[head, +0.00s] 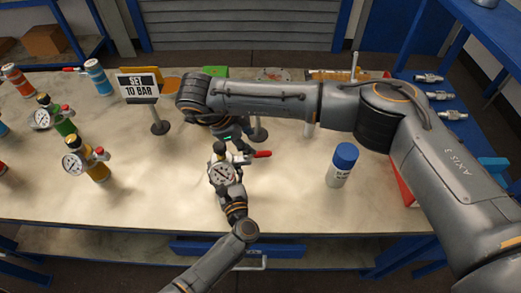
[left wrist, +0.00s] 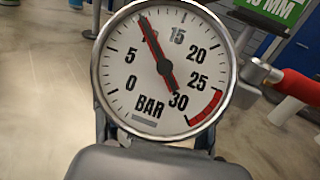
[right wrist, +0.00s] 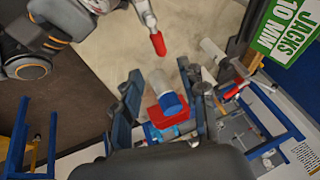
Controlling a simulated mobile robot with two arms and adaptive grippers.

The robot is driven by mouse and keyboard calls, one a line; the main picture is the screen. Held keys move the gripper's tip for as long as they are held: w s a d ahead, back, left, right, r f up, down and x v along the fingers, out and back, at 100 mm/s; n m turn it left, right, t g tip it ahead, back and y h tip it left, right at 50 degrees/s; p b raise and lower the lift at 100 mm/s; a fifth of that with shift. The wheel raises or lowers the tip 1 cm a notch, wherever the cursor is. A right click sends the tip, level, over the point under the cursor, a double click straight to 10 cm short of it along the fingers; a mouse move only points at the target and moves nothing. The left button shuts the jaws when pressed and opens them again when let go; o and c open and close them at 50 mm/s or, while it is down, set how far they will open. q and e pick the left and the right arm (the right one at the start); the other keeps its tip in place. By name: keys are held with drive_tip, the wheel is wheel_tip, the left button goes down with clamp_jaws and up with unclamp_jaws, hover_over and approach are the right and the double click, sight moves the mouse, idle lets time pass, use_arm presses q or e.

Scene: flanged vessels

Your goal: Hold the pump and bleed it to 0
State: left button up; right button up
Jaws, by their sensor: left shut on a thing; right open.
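The pump's round white gauge (head: 222,174) faces up in the middle of the bench in the head view, with a red lever (head: 262,154) out to its right. My left gripper (head: 232,197) is shut on the pump from the front; the gauge hides most of the body. In the left wrist view the gauge (left wrist: 130,70) fills the middle, its red needle pointing up-left at about 10. My right gripper (head: 234,138) is open just behind the pump, partly hidden by my arm. In the right wrist view the red lever (right wrist: 158,44) lies beyond the open fingers (right wrist: 163,90).
A white bottle with a blue cap (head: 343,160) stands right of the pump. A "SET 10 BAR" sign (head: 138,87) stands behind left. Several gauged vessels (head: 95,165) stand at the left. Metal fittings (head: 440,96) lie at the right. The front left bench is clear.

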sight(262, 153)
drive_tip(key=x, duration=0.9)
drive_tip(key=shift+f, duration=0.15)
clamp_jaws()
